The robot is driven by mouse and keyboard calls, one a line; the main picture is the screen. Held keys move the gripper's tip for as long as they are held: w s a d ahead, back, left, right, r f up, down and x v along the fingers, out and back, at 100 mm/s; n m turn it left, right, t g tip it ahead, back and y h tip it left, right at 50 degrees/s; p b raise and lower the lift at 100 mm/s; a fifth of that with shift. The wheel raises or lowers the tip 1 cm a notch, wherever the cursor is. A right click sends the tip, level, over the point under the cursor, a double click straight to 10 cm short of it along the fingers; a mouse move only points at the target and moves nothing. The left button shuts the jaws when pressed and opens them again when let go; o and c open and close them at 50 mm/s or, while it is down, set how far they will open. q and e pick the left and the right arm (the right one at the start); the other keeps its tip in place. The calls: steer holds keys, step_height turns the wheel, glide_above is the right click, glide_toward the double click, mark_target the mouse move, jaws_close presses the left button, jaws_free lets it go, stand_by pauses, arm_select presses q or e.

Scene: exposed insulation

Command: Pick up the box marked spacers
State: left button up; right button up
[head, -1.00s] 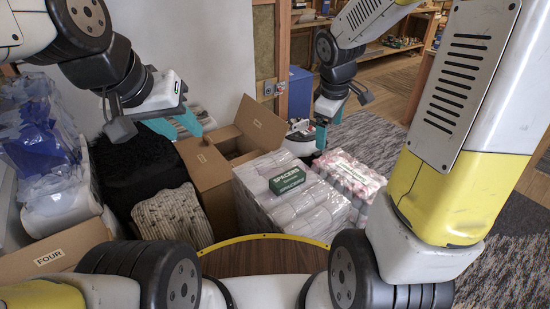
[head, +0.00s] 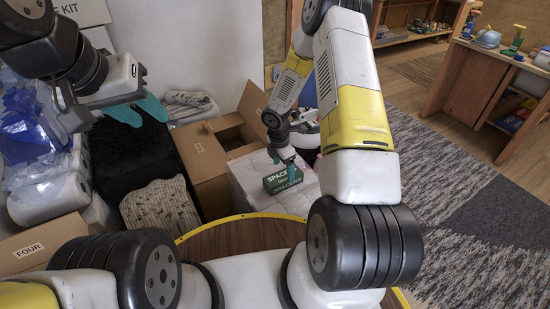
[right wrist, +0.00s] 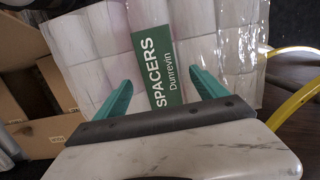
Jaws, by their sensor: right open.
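The box marked SPACERS (head: 283,181) is dark green with white lettering and lies on a plastic-wrapped pack of pale rolls (head: 245,184). My right gripper (head: 290,164) is at the box, pointing down. In the right wrist view the box (right wrist: 158,66) lies between the two teal fingers of my right gripper (right wrist: 161,80), which are spread apart. Whether the fingers touch it I cannot tell. My left gripper (head: 138,110) has its teal fingers apart and is empty, above the black fluffy item, away from the box.
An open cardboard box (head: 205,165) stands left of the wrapped pack. A black fluffy item (head: 115,160) and a cream knitted item (head: 160,208) lie further left. A box marked FOUR (head: 35,247) is at the lower left. Carpet (head: 470,215) is clear at right.

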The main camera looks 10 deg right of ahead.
mark_target(283, 176)
steer(key=f, duration=0.5)
steer(key=shift+w+d+f, duration=0.1)
steer(key=shift+d+f, duration=0.1)
steer(key=shift+c, duration=0.4)
steer(key=c, duration=1.5)
